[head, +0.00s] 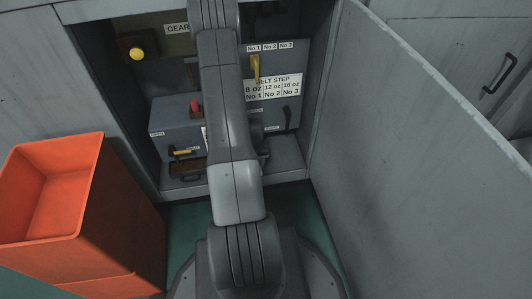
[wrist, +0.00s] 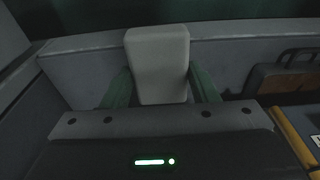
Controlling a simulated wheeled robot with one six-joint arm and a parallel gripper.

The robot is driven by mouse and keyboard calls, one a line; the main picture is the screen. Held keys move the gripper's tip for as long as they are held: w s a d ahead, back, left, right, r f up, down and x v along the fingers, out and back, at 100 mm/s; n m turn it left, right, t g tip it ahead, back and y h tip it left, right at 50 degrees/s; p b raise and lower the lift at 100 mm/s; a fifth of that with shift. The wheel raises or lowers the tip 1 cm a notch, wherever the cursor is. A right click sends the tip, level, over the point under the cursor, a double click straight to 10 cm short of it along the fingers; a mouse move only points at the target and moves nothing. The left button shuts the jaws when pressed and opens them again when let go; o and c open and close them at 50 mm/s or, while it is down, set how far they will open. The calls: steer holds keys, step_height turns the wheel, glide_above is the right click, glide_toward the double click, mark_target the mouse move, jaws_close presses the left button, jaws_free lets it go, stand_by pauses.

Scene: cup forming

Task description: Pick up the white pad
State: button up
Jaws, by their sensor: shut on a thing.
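The white pad (wrist: 158,62) is a pale, rounded block in the wrist view, at the top middle. My gripper (wrist: 162,88) has its two green fingers on either side of the pad, shut on it. The pad stands out past the fingertips, in front of a grey ledge. In the head view my own arm reaches into the open cabinet and hides the gripper and the pad.
The grey machine cabinet (head: 178,127) holds a lever, a red button (head: 195,105) and a yellow knob (head: 137,54). An open grey door (head: 420,150) stands at right. An orange bin (head: 120,220) stands at left. A brown part with a handle (wrist: 282,80) lies right of the gripper.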

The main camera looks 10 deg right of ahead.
steer(key=s+a+b, duration=0.4)
steer(key=a+b, duration=0.1)
steer(key=shift+a, duration=0.25)
steer(key=shift+o, duration=1.3)
steer(key=shift+c, duration=0.8)
steer(key=shift+f, duration=0.1)
steer(key=shift+c, duration=0.2)
